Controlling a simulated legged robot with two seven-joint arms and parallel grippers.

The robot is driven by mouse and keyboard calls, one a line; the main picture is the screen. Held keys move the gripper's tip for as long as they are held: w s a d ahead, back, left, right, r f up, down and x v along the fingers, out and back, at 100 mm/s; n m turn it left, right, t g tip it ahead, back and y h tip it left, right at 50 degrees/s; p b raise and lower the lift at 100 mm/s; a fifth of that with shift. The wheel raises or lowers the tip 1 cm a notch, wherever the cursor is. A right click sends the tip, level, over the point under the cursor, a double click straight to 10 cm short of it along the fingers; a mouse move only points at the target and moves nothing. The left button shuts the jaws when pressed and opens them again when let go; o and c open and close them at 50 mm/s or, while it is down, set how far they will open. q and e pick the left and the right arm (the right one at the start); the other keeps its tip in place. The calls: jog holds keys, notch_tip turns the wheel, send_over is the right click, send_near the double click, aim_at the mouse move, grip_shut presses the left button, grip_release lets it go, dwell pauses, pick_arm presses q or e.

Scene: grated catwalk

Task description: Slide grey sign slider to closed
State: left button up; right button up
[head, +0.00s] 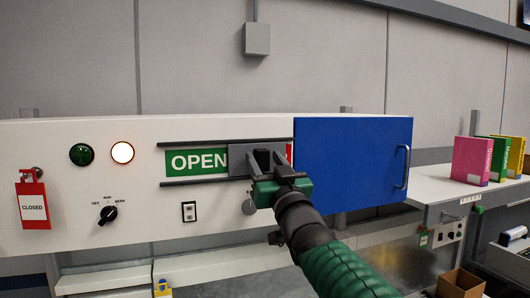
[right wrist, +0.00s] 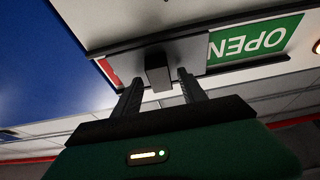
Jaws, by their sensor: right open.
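The grey sign slider (head: 237,161) sits in a dark-railed track on the white panel. The green OPEN sign (head: 198,161) shows to its left, and a sliver of red (head: 289,152) shows to its right. In the right wrist view, where the sign appears upside down, the slider's block-shaped knob (right wrist: 158,72) stands out from its plate. My right gripper (head: 265,152) is at the slider, open, with one finger on each side of the knob. I cannot tell whether either finger touches it. My left gripper is not in view.
A blue door (head: 352,160) with a handle stands right of the sign. Left are a lit lamp (head: 122,152), a green lamp (head: 81,154), a rotary knob (head: 108,213) and a red CLOSED tag (head: 33,205). A shelf with colored binders (head: 472,160) is at the right.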

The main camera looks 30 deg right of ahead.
jog(key=shift+s, duration=0.1)
jog(key=shift+c, duration=0.6)
jog(key=shift+a, duration=0.1)
grip_shut()
dwell(0.6)
